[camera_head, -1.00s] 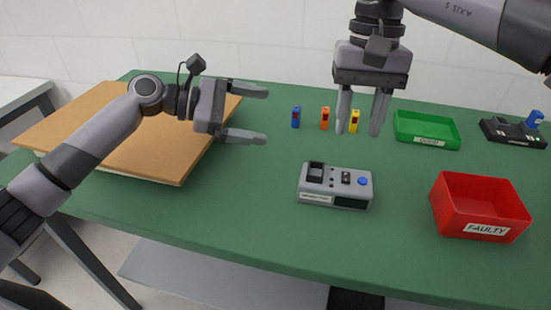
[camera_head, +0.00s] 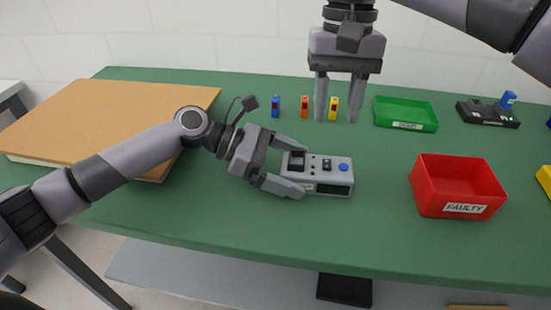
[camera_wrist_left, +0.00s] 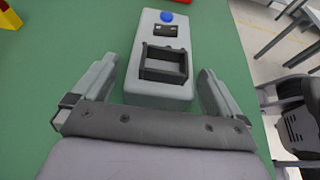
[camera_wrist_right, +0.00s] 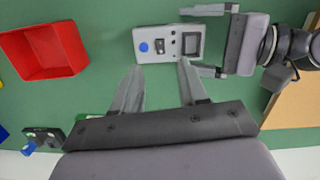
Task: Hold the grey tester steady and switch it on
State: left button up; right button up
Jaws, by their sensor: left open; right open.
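The grey tester (camera_head: 330,182) lies on the green table in the middle of the head view. It has a black square socket, a small black switch panel and a blue button on top. My left gripper (camera_head: 295,167) is open, its fingers on either side of the tester's left end. In the left wrist view the tester (camera_wrist_left: 158,88) lies between the open fingers (camera_wrist_left: 157,90), with gaps visible on both sides. My right gripper (camera_head: 337,115) is open and empty, above the table behind the tester. The tester also shows in the right wrist view (camera_wrist_right: 170,57).
Blue (camera_head: 276,106), orange (camera_head: 304,107) and yellow (camera_head: 333,114) blocks stand in a row behind the tester. A green tray (camera_head: 405,126), a red FAULTY bin (camera_head: 457,207) and a black device (camera_head: 488,114) are to the right. A brown board (camera_head: 110,115) lies at left.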

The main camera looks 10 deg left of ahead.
pick_arm(q)
jog(key=shift+d, duration=0.2)
jog(key=c, duration=1.2)
jog(key=shift+c, duration=0.6)
pick_arm(e)
jog(key=shift+c, duration=1.2)
jog(key=c, duration=0.5)
jog(key=shift+s+r+t, duration=0.3)
jog(key=shift+s+r, duration=0.1)
grip_shut()
jog(key=shift+s+r+m+t, duration=0.2)
jog(key=shift+s+r+t, duration=0.35)
jog(key=shift+r, duration=0.2)
jog(key=shift+s+r+m+t, duration=0.2)
jog(key=shift+s+r+t, duration=0.3)
jog(key=shift+r+t, duration=0.2)
jog(key=shift+s+r+m+t, duration=0.2)
jog(key=shift+s+r+t, duration=0.35)
jog(key=shift+r, duration=0.2)
